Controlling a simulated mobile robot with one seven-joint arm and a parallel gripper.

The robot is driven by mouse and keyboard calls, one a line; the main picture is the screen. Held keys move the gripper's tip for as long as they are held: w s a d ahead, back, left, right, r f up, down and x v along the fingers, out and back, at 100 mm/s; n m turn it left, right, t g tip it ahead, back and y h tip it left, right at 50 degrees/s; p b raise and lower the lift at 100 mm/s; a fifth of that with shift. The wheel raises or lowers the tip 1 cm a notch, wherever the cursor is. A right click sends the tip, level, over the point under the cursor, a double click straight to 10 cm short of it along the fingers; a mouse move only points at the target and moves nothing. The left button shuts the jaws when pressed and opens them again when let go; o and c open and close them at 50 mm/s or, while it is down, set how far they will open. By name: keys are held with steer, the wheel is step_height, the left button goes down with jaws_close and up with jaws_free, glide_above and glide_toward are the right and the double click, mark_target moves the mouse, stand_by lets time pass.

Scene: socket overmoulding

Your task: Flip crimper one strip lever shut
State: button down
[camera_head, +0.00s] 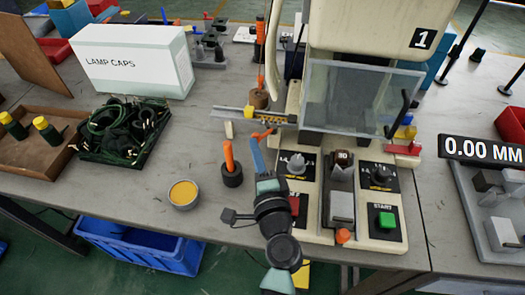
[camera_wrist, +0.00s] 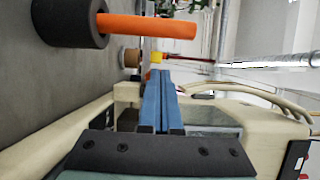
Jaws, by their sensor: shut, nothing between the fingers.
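Crimper one (camera_head: 372,40) is the cream machine marked "1" in the head view, with a clear guard at its front. A small orange-red lever (camera_head: 262,134) shows at its left side, just below a yellow and grey strip rail (camera_head: 240,113); I take it for the strip lever. My gripper (camera_head: 255,141) has blue fingers, closed together and empty, with the tips just below the lever. I cannot tell whether they touch. In the wrist view the shut fingers (camera_wrist: 160,76) point towards a yellow part (camera_wrist: 156,57), and the lever is largely hidden behind them.
An orange-handled tool in a black holder (camera_head: 232,174) stands just left of my gripper; it is close in the wrist view (camera_wrist: 150,24). A bowl (camera_head: 184,193) sits further left. The control panel with a green start button (camera_head: 386,219) lies to the right.

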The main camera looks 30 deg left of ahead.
steer(key=shift+m+t+h, duration=0.5)
steer(key=shift+m+h, duration=0.1)
steer(key=shift+h, duration=0.2)
steer(key=shift+w+a, duration=0.25)
steer(key=shift+a, duration=0.8)
steer(key=shift+w+a, duration=0.25)
steer(key=shift+a, duration=0.75)
steer(key=shift+s, duration=0.1)
steer(key=b+v, duration=0.2)
steer(key=v, duration=1)
steer(key=shift+s+d, duration=0.25)
steer(key=shift+s, duration=0.1)
